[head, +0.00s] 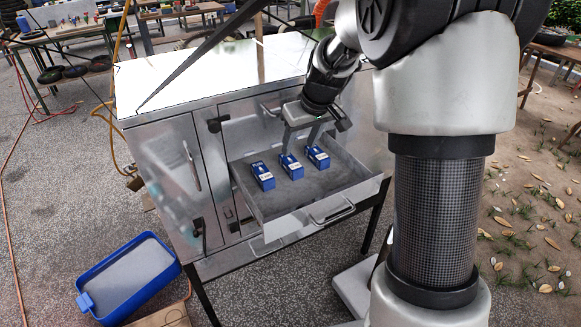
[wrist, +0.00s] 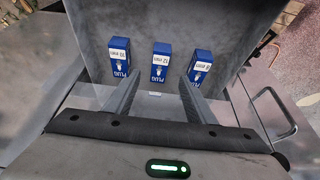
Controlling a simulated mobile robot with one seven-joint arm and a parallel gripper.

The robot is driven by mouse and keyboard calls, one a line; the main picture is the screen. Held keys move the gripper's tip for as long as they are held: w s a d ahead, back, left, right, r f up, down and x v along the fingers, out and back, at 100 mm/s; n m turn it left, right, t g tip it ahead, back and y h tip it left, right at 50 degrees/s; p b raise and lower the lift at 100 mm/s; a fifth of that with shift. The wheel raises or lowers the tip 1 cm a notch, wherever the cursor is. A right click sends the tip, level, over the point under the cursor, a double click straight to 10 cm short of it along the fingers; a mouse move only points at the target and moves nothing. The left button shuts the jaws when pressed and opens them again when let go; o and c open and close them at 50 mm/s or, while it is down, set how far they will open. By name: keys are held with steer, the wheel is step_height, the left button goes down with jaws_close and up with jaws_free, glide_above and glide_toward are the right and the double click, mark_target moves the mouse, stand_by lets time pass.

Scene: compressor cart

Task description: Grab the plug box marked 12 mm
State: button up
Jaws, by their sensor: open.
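Three blue plug boxes with white labels stand apart in a row in an open drawer. In the wrist view, the middle box (wrist: 161,62) has a small label that seems to read 12 mm. The left box (wrist: 119,58) carries a different number that is hard to read, and the right box (wrist: 200,66) seems to read 8 mm. The middle box also shows in the head view (head: 291,167). My gripper (wrist: 160,82) is open and empty, with its fingers pointing down to either side of the middle box. I cannot tell the height left between fingertips and box.
The grey drawer (head: 335,187) juts from a metal cabinet (head: 215,75), with a bar handle (head: 332,211) on its front. Its walls surround the boxes, with bare floor around them. A blue bin (head: 127,278) sits on the ground at the lower left.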

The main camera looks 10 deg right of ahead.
mark_target(291, 161)
steer(key=x, duration=0.6)
steer(key=b+x, duration=0.1)
steer(key=x, duration=0.2)
steer(key=shift+w+a, duration=0.1)
steer(key=shift+w, duration=0.25)
steer(key=c, duration=1.1)
steer(key=shift+c, duration=0.3)
steer(key=shift+r, duration=0.2)
